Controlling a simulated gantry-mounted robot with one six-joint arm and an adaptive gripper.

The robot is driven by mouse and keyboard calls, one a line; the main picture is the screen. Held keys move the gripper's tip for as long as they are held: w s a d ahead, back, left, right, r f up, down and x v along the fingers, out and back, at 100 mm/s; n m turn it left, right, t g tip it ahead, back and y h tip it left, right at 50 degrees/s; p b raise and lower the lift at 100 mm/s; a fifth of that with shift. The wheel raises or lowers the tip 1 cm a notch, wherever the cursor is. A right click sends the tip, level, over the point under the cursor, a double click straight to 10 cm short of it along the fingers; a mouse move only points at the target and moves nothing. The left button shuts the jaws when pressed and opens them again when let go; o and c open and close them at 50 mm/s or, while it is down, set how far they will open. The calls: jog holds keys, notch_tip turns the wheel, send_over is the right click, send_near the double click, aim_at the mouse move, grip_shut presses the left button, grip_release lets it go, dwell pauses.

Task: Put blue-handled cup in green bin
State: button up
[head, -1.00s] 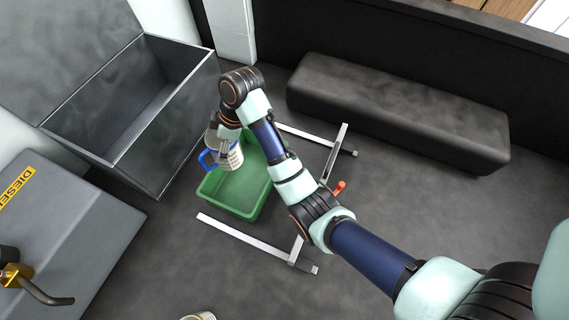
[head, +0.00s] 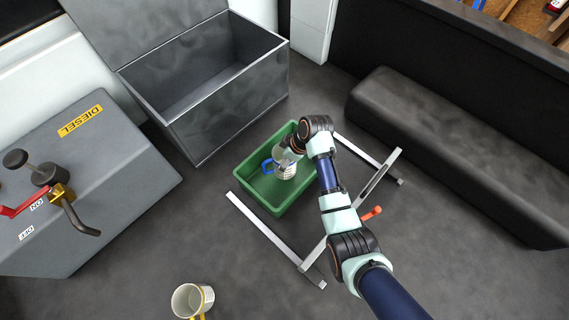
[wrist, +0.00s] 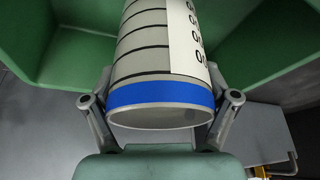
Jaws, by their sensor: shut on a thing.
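The blue-handled cup (head: 284,166) is white with dark markings and a blue handle, and it is over the green bin in the head view. My gripper (head: 291,155) is shut on it. In the wrist view the cup (wrist: 160,97) shows a blue band near its rim and sits between the two fingers of my gripper (wrist: 160,112). The green bin (head: 247,189) stands on the floor below, and its green walls (wrist: 38,40) surround the cup in the wrist view. I cannot tell whether the cup touches the bin's floor.
A yellow-handled cup (head: 192,299) stands on the floor at the bottom. An open grey metal box (head: 215,115) is behind the bin. A grey diesel tank (head: 120,165) is at left, a dark padded bench (head: 450,150) at right. A metal frame (head: 268,235) lies around the bin.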

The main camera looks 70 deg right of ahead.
jog(key=shift+f+b, duration=0.3)
jog(key=shift+f, duration=1.85)
jog(key=o, duration=1.3)
jog(key=shift+f, duration=0.15)
jog(key=shift+o, duration=0.2)
jog(key=shift+s+r, duration=0.1)
jog(key=shift+r, duration=0.35)
jog(key=p+v, duration=0.1)
jog(key=v, duration=1)
jog(key=shift+r+p, duration=0.2)
jog(key=shift+p, duration=0.15)
jog(key=shift+s, duration=0.1)
